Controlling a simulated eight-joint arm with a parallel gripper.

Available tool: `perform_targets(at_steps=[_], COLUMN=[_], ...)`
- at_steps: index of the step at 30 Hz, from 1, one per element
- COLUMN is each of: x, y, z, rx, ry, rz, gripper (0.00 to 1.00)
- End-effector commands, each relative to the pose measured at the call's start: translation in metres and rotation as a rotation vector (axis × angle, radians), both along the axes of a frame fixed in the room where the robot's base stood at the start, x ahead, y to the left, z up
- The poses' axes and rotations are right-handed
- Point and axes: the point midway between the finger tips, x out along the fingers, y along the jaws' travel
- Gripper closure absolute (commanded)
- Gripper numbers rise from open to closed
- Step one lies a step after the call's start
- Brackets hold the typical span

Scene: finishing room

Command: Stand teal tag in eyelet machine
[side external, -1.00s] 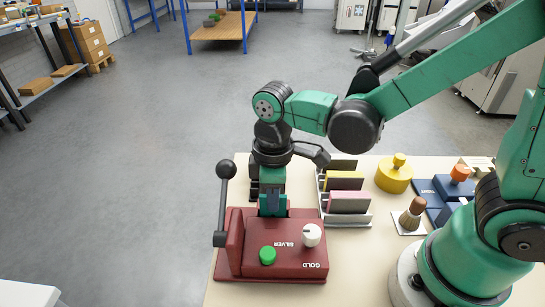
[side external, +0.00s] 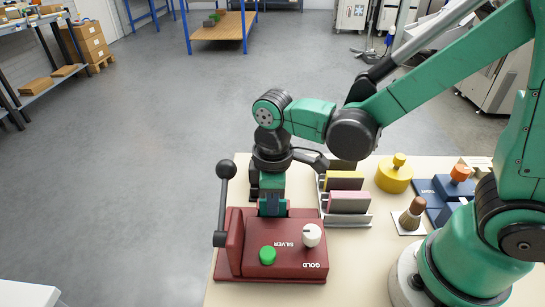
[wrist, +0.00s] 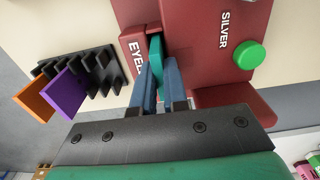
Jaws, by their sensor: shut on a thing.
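The teal tag (wrist: 155,52) shows in the wrist view as a narrow strip between the blue fingertips. My gripper (wrist: 157,82) is shut on it. The tag's far end is at the slot of the dark red eyelet machine (wrist: 190,62), beside the part with the partly hidden "EYEL" lettering. I cannot tell how deep it sits. In the side external view my gripper (side external: 272,208) points down at the back of the machine (side external: 285,262), and the tag is hidden there.
The machine has a green button (side external: 267,255), a white knob (side external: 312,235) and a black-knobbed lever (side external: 223,200) at its left. A tag rack (side external: 350,219) with pink and yellow tags stands to the right. A black rack (wrist: 95,72) holds orange and purple tags.

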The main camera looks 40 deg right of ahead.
Motion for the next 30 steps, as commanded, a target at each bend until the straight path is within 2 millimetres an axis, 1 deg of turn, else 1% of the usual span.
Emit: perform_targets(at_steps=[3, 4, 5, 13, 16, 30], x=[0.0, 0.0, 0.0, 0.0, 0.0, 0.0], y=[0.0, 0.0, 0.0, 0.0, 0.0, 0.0], z=[-0.003, -0.003, -0.002, -0.002, 0.002, 0.043], rx=[0.0, 0.0, 0.0, 0.0, 0.0, 0.0], ry=[0.0, 0.0, 0.0, 0.0, 0.0, 0.0], rz=[0.0, 0.0, 0.0, 0.0, 0.0, 0.0], gripper=[1.0, 0.85, 0.78, 0.78, 0.78, 0.78])
